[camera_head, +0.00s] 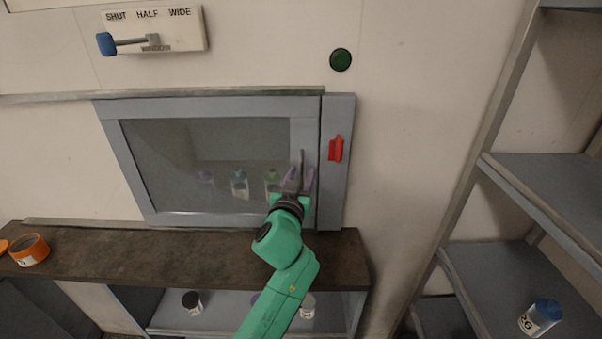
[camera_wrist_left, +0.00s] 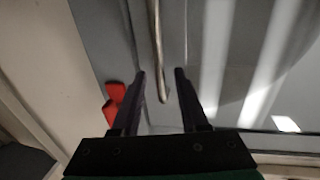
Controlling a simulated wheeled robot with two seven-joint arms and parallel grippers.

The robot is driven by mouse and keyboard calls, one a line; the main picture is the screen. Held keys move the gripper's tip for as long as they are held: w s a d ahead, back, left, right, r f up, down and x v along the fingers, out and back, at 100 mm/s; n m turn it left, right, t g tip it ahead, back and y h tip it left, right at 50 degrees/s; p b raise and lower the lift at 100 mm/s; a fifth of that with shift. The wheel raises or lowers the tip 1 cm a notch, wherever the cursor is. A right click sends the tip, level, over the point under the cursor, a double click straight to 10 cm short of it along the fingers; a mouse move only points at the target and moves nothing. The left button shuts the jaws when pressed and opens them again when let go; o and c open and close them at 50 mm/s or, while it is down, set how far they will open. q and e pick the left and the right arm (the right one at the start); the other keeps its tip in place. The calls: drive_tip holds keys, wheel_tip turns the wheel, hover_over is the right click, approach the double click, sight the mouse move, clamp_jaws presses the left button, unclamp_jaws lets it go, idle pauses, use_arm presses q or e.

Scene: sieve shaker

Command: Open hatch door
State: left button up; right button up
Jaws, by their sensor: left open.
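The hatch door (camera_head: 117,165) is a grey frame with a glass pane and looks closed in its surround. Its thin upright bar handle (camera_head: 302,160) is on the right side; the handle also shows in the wrist view (camera_wrist_left: 157,40). A red latch piece (camera_head: 336,148) sits on the surround right of the door, and in the wrist view (camera_wrist_left: 114,100) it is left of the fingers. My left gripper (camera_head: 300,178) is open at the handle's lower part, with the bar between its fingers in the wrist view (camera_wrist_left: 160,75). Contact cannot be told. My right gripper is not in view.
Above the door is a SHUT/HALF/WIDE plate (camera_head: 185,33) with a blue-knobbed lever (camera_head: 106,44) at the SHUT side. A green button (camera_head: 340,59) is on the wall. A dark ledge (camera_head: 120,255) holds an orange container (camera_head: 30,250). Shelving (camera_head: 550,180) stands at right.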

use_arm(q)
clamp_jaws()
idle(1.4)
